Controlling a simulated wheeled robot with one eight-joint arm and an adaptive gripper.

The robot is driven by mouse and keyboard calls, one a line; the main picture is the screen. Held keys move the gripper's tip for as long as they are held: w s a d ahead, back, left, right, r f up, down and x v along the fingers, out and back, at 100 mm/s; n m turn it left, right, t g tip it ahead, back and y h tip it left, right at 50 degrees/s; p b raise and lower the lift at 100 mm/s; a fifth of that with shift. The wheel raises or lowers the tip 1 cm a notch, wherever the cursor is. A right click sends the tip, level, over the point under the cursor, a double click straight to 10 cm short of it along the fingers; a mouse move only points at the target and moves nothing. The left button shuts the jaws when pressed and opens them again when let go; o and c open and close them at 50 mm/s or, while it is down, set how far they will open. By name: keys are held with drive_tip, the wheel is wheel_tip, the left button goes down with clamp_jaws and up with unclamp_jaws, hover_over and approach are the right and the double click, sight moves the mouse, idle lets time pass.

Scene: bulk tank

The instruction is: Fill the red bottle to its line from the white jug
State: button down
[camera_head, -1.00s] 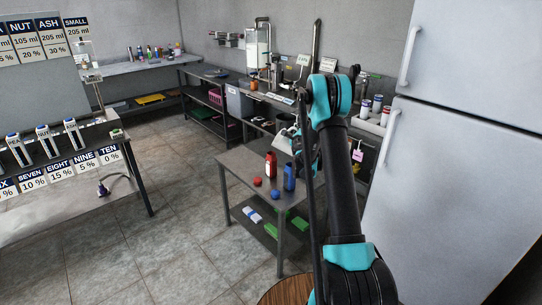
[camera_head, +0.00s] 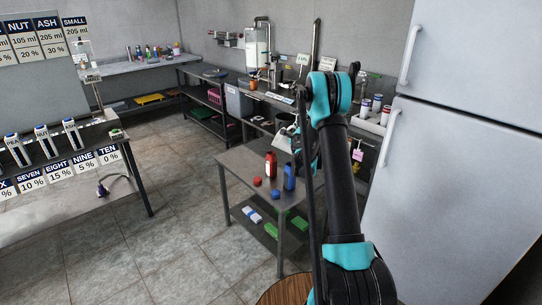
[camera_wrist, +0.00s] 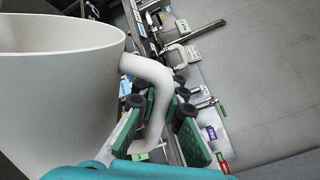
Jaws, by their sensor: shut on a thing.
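The red bottle (camera_head: 270,164) stands upright and uncapped-looking on the small grey table, beside a blue bottle (camera_head: 289,177). The white jug (camera_head: 283,140) shows in part above the table's far side, left of my arm, which hides the rest. In the wrist view the jug (camera_wrist: 55,85) fills the left side, with its curved handle (camera_wrist: 152,75) to the right. My gripper (camera_wrist: 160,112) is shut on the handle, its green pads on either side. The jug's contents and the bottle's line cannot be made out.
A lower shelf holds blue-white and green items. A fridge (camera_head: 455,170) stands close on the right.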

drive_tip(key=shift+a+r+n, duration=0.5)
drive_tip(key=shift+r+n, duration=0.1)
drive_tip(key=shift+r, duration=0.05)
idle(1.4)
drive_tip(key=shift+p, duration=0.6)
idle(1.0)
